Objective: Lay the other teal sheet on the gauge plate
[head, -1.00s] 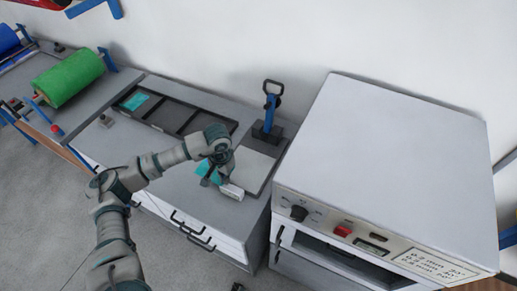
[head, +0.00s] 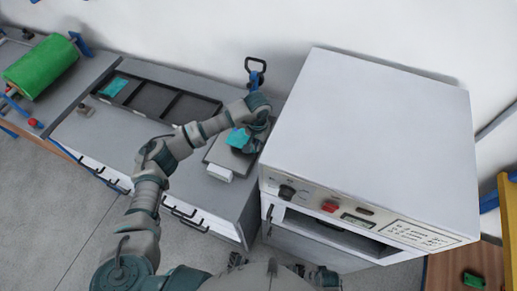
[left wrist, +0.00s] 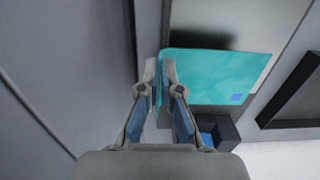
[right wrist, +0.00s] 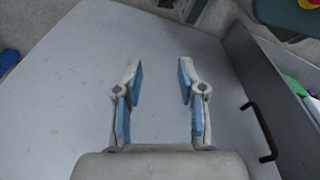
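One teal sheet (head: 238,138) is at my left gripper (head: 249,146), over the grey gauge plate (head: 219,154) on the cabinet top. In the left wrist view the teal sheet (left wrist: 215,72) has a small blue mark at one corner. The fingers of my left gripper (left wrist: 160,68) are nearly together on its edge. I cannot tell if the sheet touches the plate. Another teal sheet (head: 113,87) lies in the left compartment of the dark tray (head: 147,96). My right gripper (right wrist: 156,68) is open and empty above a grey surface.
A large white machine (head: 380,120) with knobs stands close to the right of the plate. A blue-and-black upright handle (head: 255,76) stands behind the plate. A white block (head: 220,172) is at its front edge. A green roll (head: 41,68) is at the left.

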